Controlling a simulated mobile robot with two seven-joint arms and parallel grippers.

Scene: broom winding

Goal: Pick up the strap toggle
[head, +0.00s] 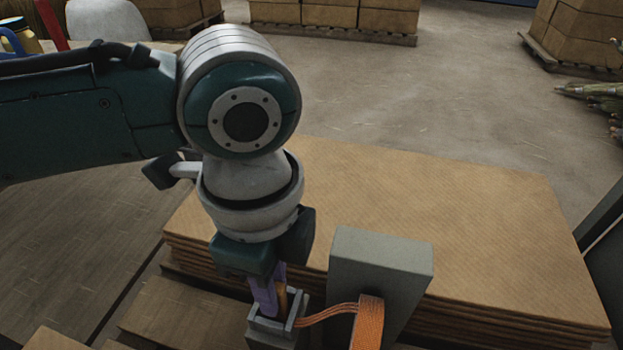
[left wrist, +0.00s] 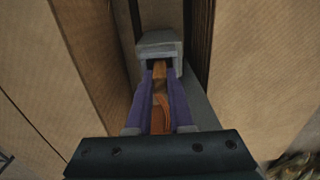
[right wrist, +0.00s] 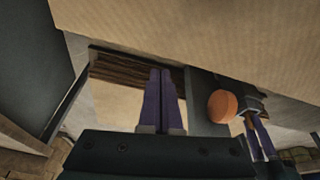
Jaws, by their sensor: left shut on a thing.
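My left gripper (head: 268,300) points down with its purple fingers at a grey open-topped holder (head: 272,332). It is shut on the strap toggle (head: 283,298), an orange-brown wooden piece that also shows between the fingers in the left wrist view (left wrist: 160,100). The toggle's lower end is hidden in the holder. An orange strap (head: 330,311) runs from the holder to an orange coil (head: 369,322) on the right. My right gripper (right wrist: 160,75) shows only in its own wrist view, with its fingers together and nothing seen between them.
A grey upright block (head: 380,262) stands just right of the holder, behind the coil. A stack of cardboard sheets (head: 450,220) fills the area behind and to the right. Pallets of boxes (head: 333,15) stand at the back, with bare floor (head: 420,90) in front of them.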

